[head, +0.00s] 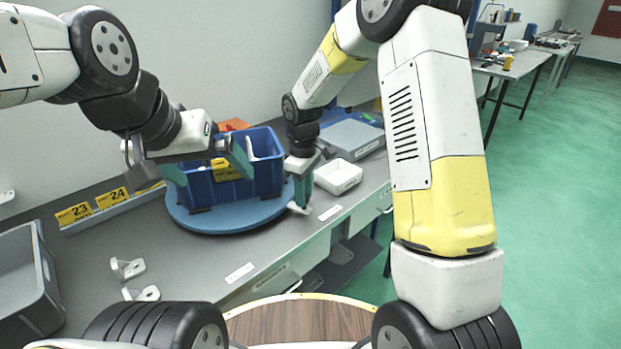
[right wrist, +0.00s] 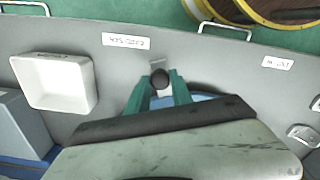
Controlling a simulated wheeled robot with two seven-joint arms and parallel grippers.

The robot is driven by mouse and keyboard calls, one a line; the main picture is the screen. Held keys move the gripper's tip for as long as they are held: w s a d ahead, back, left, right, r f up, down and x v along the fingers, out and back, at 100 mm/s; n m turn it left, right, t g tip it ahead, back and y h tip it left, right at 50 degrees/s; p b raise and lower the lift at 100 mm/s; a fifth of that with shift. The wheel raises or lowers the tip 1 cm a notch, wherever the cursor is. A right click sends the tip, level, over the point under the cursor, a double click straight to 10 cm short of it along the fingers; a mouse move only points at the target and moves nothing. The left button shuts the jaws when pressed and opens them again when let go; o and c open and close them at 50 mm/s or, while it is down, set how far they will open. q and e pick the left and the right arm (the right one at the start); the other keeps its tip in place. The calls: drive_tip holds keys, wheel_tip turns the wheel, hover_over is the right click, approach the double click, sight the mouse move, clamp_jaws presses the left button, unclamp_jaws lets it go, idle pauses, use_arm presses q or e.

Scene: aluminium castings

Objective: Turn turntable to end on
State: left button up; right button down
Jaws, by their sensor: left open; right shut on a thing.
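The turntable (head: 215,222) is a round blue disc on the grey bench, with a blue crate (head: 262,178) standing on it. The crate shows a broad side with a yellow label towards me. My right gripper (head: 302,192) points down at the disc's right edge. In the right wrist view its teal fingers are shut on a dark round knob (right wrist: 160,79) by the disc's rim; a sliver of blue disc (right wrist: 200,98) shows beside them. My left gripper (head: 208,166) is open, its teal fingers apart in front of the crate; I cannot tell whether they touch it.
A white tray (head: 338,177) stands right of the turntable, with a grey box (head: 350,138) behind. Pale castings (head: 127,268) lie at the front left near a grey bin (head: 22,285). Yellow signs 23 and 24 (head: 112,198) line the back. Bench between castings and disc is clear.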

drive_tip(key=s+a+m, duration=0.3)
drive_tip(key=s+a, duration=0.1)
drive_tip(key=s+a+m, duration=0.2)
drive_tip(key=s+a, duration=0.3)
drive_tip(key=shift+s+m, duration=0.25)
drive_tip(key=shift+m, duration=0.15)
drive_tip(key=s+a+m, duration=0.1)
drive_tip(key=a+m, duration=0.1)
drive_tip(key=a, duration=0.2)
drive_tip(key=s+a+m, duration=0.1)
drive_tip(key=a, duration=0.2)
drive_tip(key=s+a+m, duration=0.1)
drive_tip(key=a+m, duration=0.1)
drive_tip(key=a, duration=0.2)
drive_tip(key=shift+s+a+m, duration=0.3)
drive_tip(key=shift+s+a, duration=0.05)
drive_tip(key=shift+a+m, duration=0.9)
drive_tip(key=shift+a, duration=0.95)
drive_tip(key=shift+a, duration=0.15)
drive_tip(key=c, duration=1.1)
unclamp_jaws()
drive_tip(key=shift+c, duration=0.2)
